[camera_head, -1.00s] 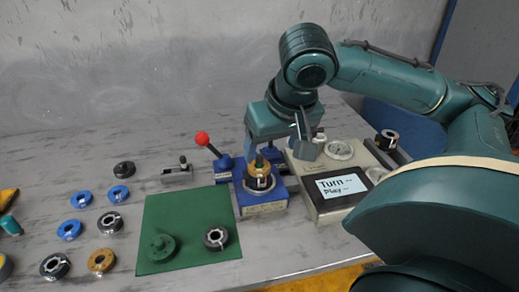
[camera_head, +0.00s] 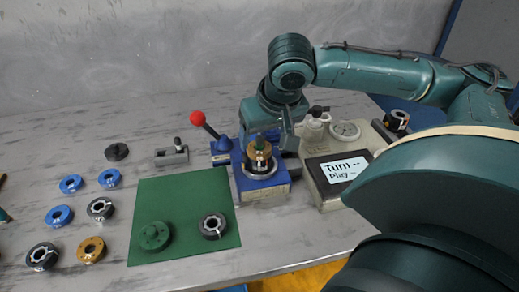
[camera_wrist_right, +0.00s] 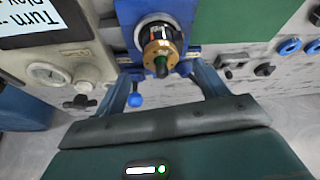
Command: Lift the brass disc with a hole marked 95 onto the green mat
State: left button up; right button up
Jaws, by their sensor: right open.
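A brass disc (camera_head: 257,151) sits on top of a dark cylindrical stack in the blue fixture (camera_head: 264,189), with a green post through its hole. It also shows in the right wrist view (camera_wrist_right: 161,47). Another brass ring (camera_head: 91,250) lies on the table left of the mat. I cannot read a 95 on either. The green mat (camera_head: 182,190) lies left of the fixture. My right gripper (camera_head: 268,139) is over the fixture, close above the disc. In the right wrist view its open fingers (camera_wrist_right: 164,85) are apart, with the disc beyond them.
On the mat lie a green flanged disc (camera_head: 154,236) and a dark ring (camera_head: 212,226). A red-knobbed lever (camera_head: 198,118) stands left of the fixture. A gauge box with a screen (camera_head: 343,169) is close on its right. Several rings lie at left. The mat's upper part is clear.

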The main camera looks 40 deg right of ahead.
aim_at(261, 143)
jog(key=b+x, duration=0.1)
jog(key=x, duration=0.3)
jog(key=shift+w+d+f, duration=0.1)
jog(key=shift+w+f, duration=0.2)
jog(key=c, duration=1.2)
